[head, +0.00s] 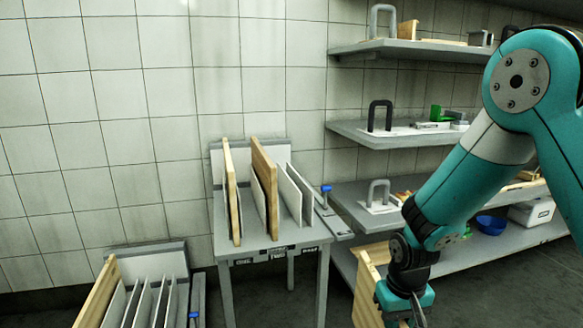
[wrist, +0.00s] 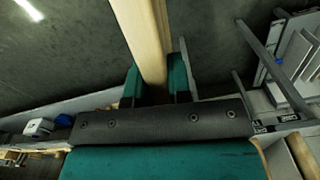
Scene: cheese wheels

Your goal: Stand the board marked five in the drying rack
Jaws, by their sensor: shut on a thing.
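My gripper (head: 405,300) is low at the right in the head view, shut on a pale wooden board (head: 366,288). In the wrist view the board (wrist: 143,35) is seen edge-on between the two teal fingers (wrist: 156,82). No number can be read on it. A grey rack (head: 270,243) with upright dividers stands left of my gripper, with small labels along its front edge. Two wooden boards (head: 264,185) (head: 231,190) stand in it. A second, lower rack (head: 150,250) at the bottom left holds another wooden board (head: 97,293) at its left end.
Wall shelves (head: 400,130) at the right carry grey and black handled items, a green item and a blue bowl (head: 491,224). A blue-topped clamp-like part (head: 326,190) sits at the middle rack's right side. A tiled wall stands behind. Floor shows between the racks.

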